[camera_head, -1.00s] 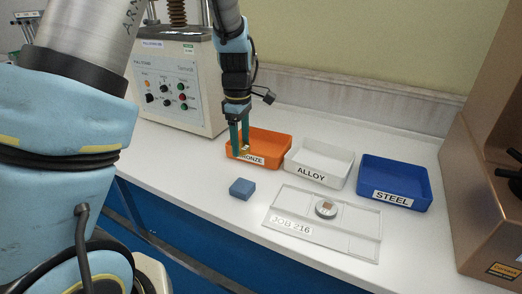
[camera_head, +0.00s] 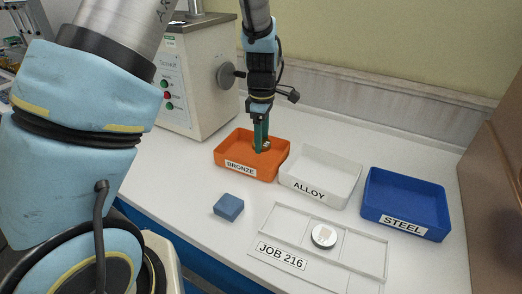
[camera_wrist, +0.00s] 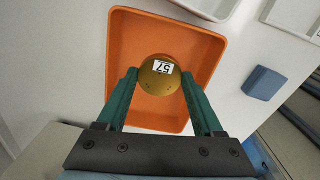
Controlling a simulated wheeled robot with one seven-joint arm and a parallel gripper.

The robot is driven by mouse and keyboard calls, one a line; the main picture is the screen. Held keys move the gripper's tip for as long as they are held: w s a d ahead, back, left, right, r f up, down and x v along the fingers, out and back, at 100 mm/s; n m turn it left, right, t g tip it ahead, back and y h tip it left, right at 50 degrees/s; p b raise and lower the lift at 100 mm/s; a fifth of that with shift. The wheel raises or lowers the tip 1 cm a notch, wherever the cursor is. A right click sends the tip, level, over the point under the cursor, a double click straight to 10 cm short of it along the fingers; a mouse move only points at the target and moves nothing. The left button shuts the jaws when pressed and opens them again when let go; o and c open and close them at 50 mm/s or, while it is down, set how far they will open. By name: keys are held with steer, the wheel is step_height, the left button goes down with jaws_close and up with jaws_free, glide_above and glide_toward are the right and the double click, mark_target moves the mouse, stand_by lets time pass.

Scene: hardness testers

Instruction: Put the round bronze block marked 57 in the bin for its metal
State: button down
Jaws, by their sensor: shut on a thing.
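The round bronze block (camera_wrist: 156,82) marked 57 is between the green fingers of my gripper (camera_wrist: 159,84) in the wrist view. My gripper is shut on it. In the head view my gripper (camera_head: 261,148) points down over the orange bin (camera_head: 233,171) labelled BRONZE. The wrist view shows the orange bin (camera_wrist: 205,45) behind the block, its floor empty where visible. The head view does not clearly show how far the block is above the bin floor.
The white ALLOY bin (camera_head: 322,197) and the blue STEEL bin (camera_head: 403,225) stand to the right. A blue block (camera_head: 229,207) sits left of the tray. A tester (camera_head: 190,75) stands behind left.

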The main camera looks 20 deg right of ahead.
mark_target(262, 161)
steer(key=shift+f+p, duration=0.35)
steer(key=shift+f, duration=2.15)
steer(key=shift+f, duration=0.2)
jaws_free()
